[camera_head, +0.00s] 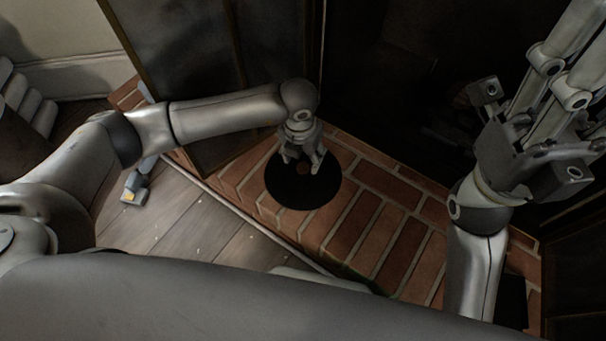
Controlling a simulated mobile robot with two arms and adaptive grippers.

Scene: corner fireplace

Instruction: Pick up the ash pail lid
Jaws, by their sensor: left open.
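The ash pail lid appears as a flat, round black disc (300,197) lying on the brick hearth in the head view. A small reddish-brown spot, perhaps its knob, shows at its middle between my fingers. My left gripper (302,167) points down over the middle of the disc, its fingers spread on either side of that spot. Whether the fingers touch the lid cannot be told. My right gripper (535,110) is raised at the upper right, away from the lid; the picture does not show clearly whether it is open.
The brick hearth (375,238) has bare room right of the disc. The dark firebox opening (395,75) lies behind it, with a dark panel (205,50) at its left. A small grey object with a yellow patch (134,188) is on the wooden floor (205,225) at the left.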

